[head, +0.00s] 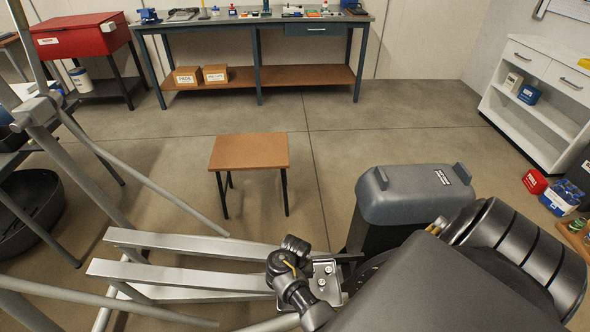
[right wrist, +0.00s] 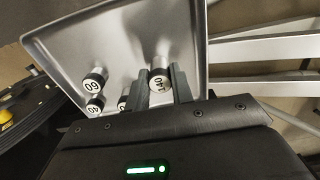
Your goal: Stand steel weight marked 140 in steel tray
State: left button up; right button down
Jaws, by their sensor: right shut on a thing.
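The steel weight marked 140 (right wrist: 160,82) is a shiny cylinder with a dark band and a white label. In the right wrist view my right gripper (right wrist: 164,88) is shut on it, with a finger on each side. The weight is over the inside of the steel tray (right wrist: 118,38); I cannot tell whether its base touches the tray floor. Weights marked 60 (right wrist: 94,82) and 40 (right wrist: 95,105) are in the tray, with another partly hidden beside the gripper. The tray also shows small in the head view (head: 331,267). My left gripper is not in view.
Pale metal rails (head: 190,245) run beside the tray. A grey-topped unit (head: 410,190) stands to its right. A small brown-topped table (head: 249,152) is beyond, with open floor around it. A workbench (head: 260,22) is at the back.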

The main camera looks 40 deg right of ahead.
jog(key=shift+s+f, duration=0.1)
jog(key=shift+s, duration=0.1)
jog(key=c, duration=1.2)
grip_release()
jog(key=shift+w, duration=0.1)
jog(key=shift+r+p, duration=0.3)
jog(key=shift+r, duration=0.1)
notch_tip(320, 180, up, 5)
jog(key=p, duration=0.3)
jog(key=shift+d+p, duration=0.1)
jog(key=shift+p, duration=0.3)
pick_arm(q)
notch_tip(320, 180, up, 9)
jog(key=p, duration=0.4)
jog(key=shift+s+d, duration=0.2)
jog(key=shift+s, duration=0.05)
pick_arm(e)
notch_tip(320, 180, up, 6)
jog(key=shift+r, duration=0.15)
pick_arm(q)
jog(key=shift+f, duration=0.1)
